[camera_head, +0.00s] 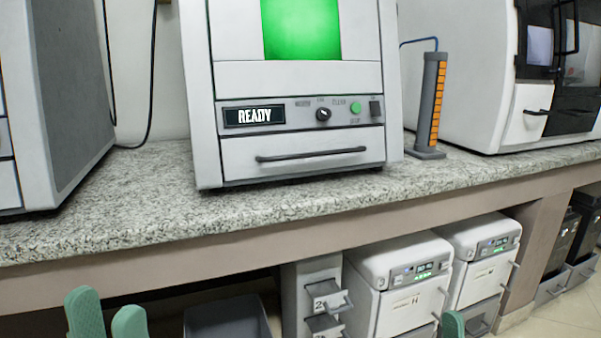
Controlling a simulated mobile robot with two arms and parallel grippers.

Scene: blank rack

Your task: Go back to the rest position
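My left gripper (107,318) shows at the lower left as two green fingertips with a gap between them. It is open, and nothing shows between the fingers. It appears in front of the counter's lower edge, clear of the machines. Of my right gripper (452,324) only one green fingertip shows at the bottom edge, in front of the white units. The rest of it is out of frame, so its opening cannot be told.
A granite counter (130,205) crosses the view. On it stands a machine (300,110) reading "READY", with a drawer handle. An orange-marked grey post (433,105) and a white machine (465,70) stand right. Below are boxy white units (400,275) and a grey bin (228,318).

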